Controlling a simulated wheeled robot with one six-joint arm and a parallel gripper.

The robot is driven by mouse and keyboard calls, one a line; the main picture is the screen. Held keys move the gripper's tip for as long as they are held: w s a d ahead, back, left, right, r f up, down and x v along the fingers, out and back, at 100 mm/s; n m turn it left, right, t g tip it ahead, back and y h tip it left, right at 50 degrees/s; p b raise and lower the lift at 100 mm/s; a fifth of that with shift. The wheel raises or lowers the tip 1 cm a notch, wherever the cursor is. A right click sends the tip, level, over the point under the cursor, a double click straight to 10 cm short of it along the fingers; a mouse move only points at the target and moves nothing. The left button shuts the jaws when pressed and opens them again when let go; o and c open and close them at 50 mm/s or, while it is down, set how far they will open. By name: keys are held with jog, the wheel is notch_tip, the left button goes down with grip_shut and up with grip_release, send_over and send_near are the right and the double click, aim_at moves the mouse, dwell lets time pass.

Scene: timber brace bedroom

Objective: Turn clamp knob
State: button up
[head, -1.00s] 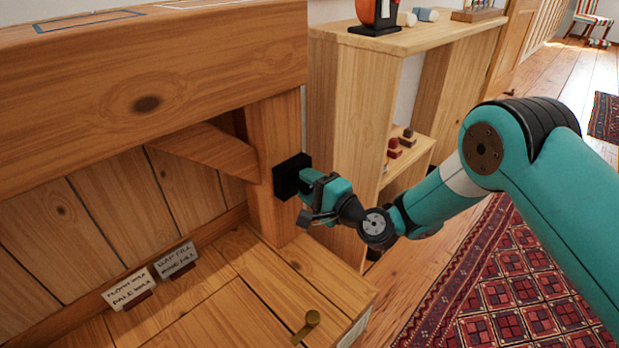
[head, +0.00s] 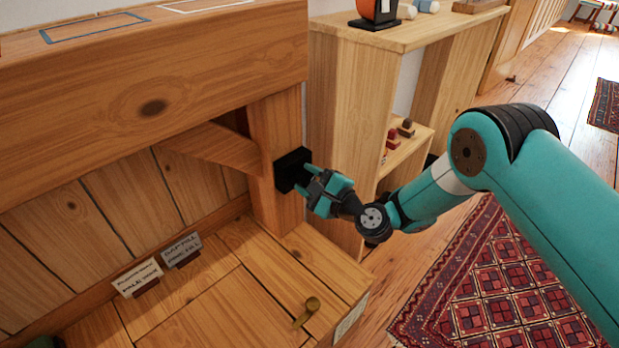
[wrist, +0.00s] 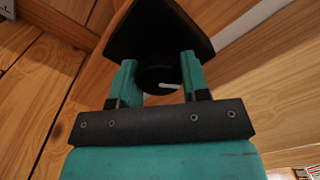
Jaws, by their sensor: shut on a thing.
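The clamp knob (wrist: 158,78) is a round black knob with a white mark, seen between my fingers in the wrist view. It sits on a black clamp block (head: 290,169) fixed to the side of a timber post (head: 272,130). My gripper (head: 307,179) reaches the block from the right in the head view. In the wrist view my gripper (wrist: 160,82) has its two teal fingers on either side of the knob, shut on it. The white mark points to the right there. In the head view the fingers and hand hide the knob.
A slanted brace (head: 215,148) meets the post below a thick beam (head: 150,100). Two label cards (head: 137,278) stand on the wooden chest top (head: 230,300), which has a brass handle (head: 307,313). A shelf unit (head: 340,120) stands close behind my gripper.

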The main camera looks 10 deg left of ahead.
jog(key=shift+f, duration=0.1)
jog(key=o, duration=0.9)
jog(key=b+v, duration=1.7)
jog(key=b, duration=0.5)
jog(key=shift+s+d, duration=0.15)
jog(key=shift+s, duration=0.05)
